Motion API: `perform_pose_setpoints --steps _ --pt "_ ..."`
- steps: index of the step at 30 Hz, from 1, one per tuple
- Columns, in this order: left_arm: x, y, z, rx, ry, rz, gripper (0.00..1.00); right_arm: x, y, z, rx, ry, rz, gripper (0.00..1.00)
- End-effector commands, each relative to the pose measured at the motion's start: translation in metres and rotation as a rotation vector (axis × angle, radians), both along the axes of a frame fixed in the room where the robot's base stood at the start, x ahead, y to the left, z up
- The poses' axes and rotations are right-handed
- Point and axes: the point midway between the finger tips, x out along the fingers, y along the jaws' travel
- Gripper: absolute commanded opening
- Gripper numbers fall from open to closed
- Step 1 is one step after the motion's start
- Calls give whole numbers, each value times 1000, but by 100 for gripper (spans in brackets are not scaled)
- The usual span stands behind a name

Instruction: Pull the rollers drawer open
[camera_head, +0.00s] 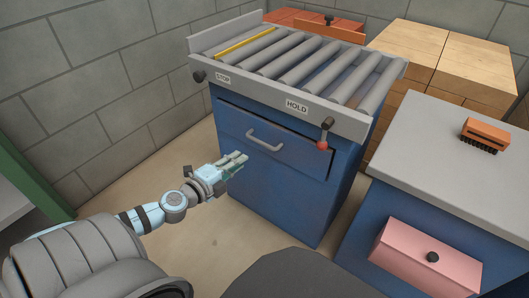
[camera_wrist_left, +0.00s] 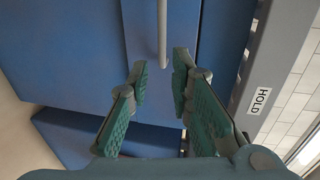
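The rollers drawer (camera_head: 273,142) is a blue front with a grey bar handle (camera_head: 264,141), set in the blue cabinet under the rollers. It looks closed. My left gripper (camera_head: 240,160) is just in front of the drawer, below and left of the handle. In the left wrist view my left gripper (camera_wrist_left: 162,72) is open, with green-padded fingers apart. The handle (camera_wrist_left: 162,35) stands in line with the gap between the fingertips, mostly beyond them. I see nothing held. My right gripper is in neither view.
Wooden boxes (camera_head: 425,45) are behind. Floor is clear left of the cabinet.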

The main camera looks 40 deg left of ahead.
Motion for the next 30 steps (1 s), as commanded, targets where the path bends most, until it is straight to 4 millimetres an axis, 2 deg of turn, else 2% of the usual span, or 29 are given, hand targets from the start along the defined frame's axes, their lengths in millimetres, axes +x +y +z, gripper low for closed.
perform_pose_setpoints --steps 1,5,8,12,15,21,29,30 --pt "5 1 6 -5 -2 6 20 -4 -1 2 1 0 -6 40" --pt "29 -1 6 -13 -7 5 20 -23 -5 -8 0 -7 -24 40" --pt "61 -1 -1 -11 -6 3 20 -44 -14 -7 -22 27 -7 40" --pt "99 0 -17 -12 -5 1 20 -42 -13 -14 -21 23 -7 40" --pt "117 1 -23 -10 -4 0 20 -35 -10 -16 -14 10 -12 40" --pt "133 1 -26 -8 -1 0 20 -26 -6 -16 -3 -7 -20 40" --pt "135 1 -25 -8 -1 0 20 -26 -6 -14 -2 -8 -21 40" --pt "135 1 -25 -8 -1 0 13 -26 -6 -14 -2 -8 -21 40"
